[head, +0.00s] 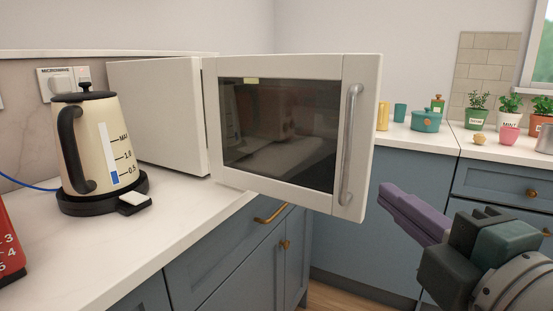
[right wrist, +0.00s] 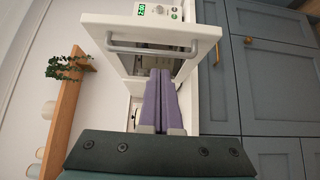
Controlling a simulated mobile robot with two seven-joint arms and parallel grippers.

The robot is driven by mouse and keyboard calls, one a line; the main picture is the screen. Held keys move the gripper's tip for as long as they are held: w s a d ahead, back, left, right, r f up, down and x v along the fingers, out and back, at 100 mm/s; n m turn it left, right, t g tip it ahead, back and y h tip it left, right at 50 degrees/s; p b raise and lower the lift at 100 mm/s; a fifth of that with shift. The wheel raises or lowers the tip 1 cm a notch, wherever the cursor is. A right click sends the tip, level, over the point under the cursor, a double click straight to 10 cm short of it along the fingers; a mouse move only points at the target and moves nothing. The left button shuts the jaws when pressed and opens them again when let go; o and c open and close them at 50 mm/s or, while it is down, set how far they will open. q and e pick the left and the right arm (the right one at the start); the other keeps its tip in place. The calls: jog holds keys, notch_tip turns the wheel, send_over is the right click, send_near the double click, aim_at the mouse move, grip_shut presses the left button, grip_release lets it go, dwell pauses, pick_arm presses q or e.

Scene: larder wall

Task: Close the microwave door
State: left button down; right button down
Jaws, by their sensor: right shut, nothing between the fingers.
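The white microwave (head: 155,115) stands on the left counter. Its door (head: 225,180) is swung wide open over the counter's front edge, with a dark window and a grey vertical handle (head: 350,145) near its free edge. My right gripper (head: 386,196), with purple fingers, is to the right of the door and low beside its free edge, apparently apart from it. Its fingers are shut and empty. In the right wrist view the closed fingertips (right wrist: 160,73) point toward the microwave; the handle (right wrist: 150,48) and a green display (right wrist: 142,9) show beyond them. My left gripper is not in view.
A cream kettle (head: 88,145) stands on its base left of the microwave. A red object (head: 8,240) is at the left edge. Potted plants (head: 478,112) and a teal pot (head: 425,120) stand on the back counter. Blue cabinets (head: 225,260) lie below; open air surrounds the door's right side.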

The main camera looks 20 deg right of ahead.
send_near(357, 157)
jog(key=w+a, duration=0.2)
jog(key=w, duration=0.1)
jog(key=shift+w+a+r, duration=0.1)
jog(key=shift+w+a, duration=0.05)
jog(key=shift+w, duration=0.05)
jog(key=shift+w+d+p, duration=0.4)
jog(key=shift+w+d, duration=0.4)
jog(key=shift+d, duration=0.2)
jog(key=shift+w+d, duration=0.4)
jog(key=shift+d, duration=0.2)
